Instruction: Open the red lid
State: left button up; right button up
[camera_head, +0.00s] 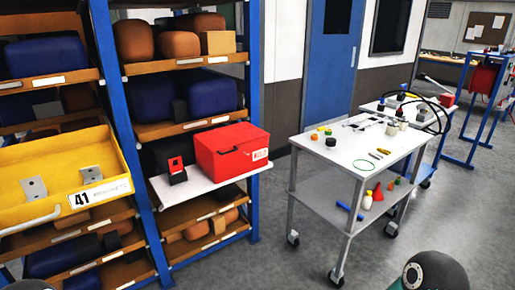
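A red box (232,152) with a red lid (230,136) sits on a white pulled-out shelf board (207,187) in the middle of the blue-framed rack. The lid appears closed, and a small white label is on the box's front. A black device with a red face (175,168) stands just left of the box.
A yellow bin (65,172) marked 41 juts out at the left. Blue and orange castings fill the other shelves. A grey wheeled cart (345,155) with small items stands right of the rack. Grey floor (270,262) is clear in front.

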aim_at(218, 139)
jog(key=z, duration=0.25)
jog(key=i, duration=1.2)
jog(key=u, duration=0.8)
jog(key=k, duration=1.25)
jog(key=u, duration=0.85)
jog(key=i, duration=1.35)
jog(key=z, duration=0.55)
